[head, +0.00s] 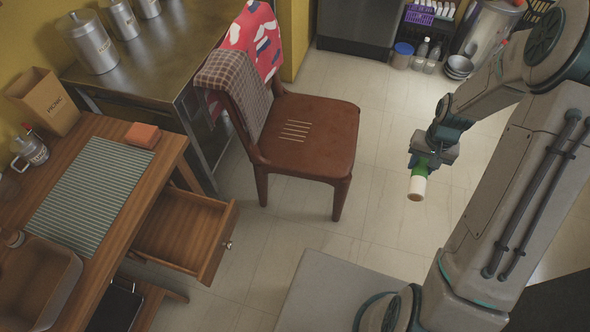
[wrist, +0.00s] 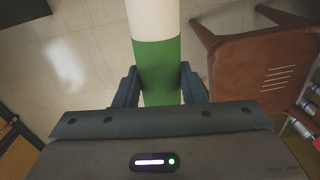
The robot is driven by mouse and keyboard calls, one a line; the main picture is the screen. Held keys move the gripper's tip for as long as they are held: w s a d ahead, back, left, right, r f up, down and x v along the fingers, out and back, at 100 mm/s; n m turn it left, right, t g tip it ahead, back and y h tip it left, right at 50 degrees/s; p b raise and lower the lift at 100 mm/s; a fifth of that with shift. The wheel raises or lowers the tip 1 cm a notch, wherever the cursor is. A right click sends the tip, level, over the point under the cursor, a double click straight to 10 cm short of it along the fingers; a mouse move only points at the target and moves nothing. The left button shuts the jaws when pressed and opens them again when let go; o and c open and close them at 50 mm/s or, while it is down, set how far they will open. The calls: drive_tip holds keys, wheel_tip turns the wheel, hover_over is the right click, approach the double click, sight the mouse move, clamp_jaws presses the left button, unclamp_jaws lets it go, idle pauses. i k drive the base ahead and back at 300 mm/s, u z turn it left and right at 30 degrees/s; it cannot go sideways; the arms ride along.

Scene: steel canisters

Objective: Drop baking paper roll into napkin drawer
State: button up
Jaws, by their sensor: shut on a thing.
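The baking paper roll (head: 417,186) is a green and white cylinder. My gripper (head: 421,162) is shut on its green part and holds it in the air above the floor, to the right of the chair. In the wrist view the roll (wrist: 157,58) stands between the two fingers of my gripper (wrist: 160,84), and its white end runs out of the top of the picture. The open drawer (head: 222,243) is pulled out of the wooden table at lower left. Its visible inside looks empty. My gripper is well to the right of it.
A brown chair (head: 303,137) with cloths over its back stands between the drawer and my gripper. The wooden table (head: 98,127) bears a ribbed mat, a basin and a box (head: 44,100). A steel counter (head: 160,62) stands behind. The floor right of the chair is clear.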

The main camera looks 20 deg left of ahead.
sight(187, 234)
drive_tip(key=z, duration=0.2)
drive_tip(key=i, duration=0.5)
drive_tip(key=u, duration=2.3)
